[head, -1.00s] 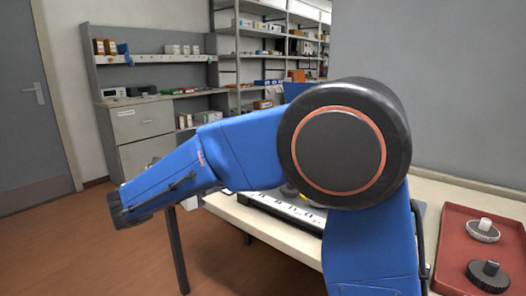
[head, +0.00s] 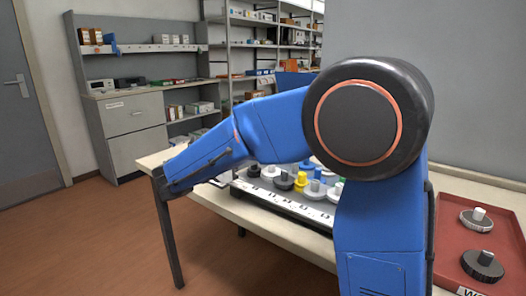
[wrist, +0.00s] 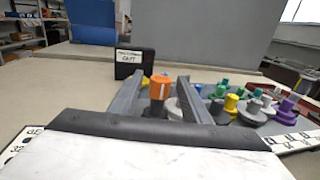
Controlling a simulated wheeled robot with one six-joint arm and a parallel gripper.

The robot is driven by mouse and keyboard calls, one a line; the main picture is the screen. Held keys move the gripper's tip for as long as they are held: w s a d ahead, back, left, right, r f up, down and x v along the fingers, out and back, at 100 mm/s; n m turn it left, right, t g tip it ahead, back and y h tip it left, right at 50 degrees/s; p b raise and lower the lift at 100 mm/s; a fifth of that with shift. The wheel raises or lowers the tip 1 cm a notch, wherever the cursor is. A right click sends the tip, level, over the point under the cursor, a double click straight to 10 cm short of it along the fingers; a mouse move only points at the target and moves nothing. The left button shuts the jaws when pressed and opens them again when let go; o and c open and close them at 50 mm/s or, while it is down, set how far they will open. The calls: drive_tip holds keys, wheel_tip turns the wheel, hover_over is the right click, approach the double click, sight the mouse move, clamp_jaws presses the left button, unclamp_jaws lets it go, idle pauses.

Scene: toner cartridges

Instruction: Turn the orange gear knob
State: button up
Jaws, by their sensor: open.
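The gear board (head: 283,206) with a white labelled front strip lies on the table in the head view, partly behind my blue arm. The orange knob and my fingertips cannot be made out in the head view.
Several coloured knobs, including a purple one (wrist: 287,106) and a green one (wrist: 231,102), crowd the board to the right. A black labelled box (wrist: 134,62) stands behind the fingers. A red tray (head: 450,232) with two gears lies at the right. The table is bare at left.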

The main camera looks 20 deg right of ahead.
drive_tip(key=shift+x, duration=2.5)
drive_tip(key=shift+c, duration=0.3)
drive_tip(key=c, duration=1)
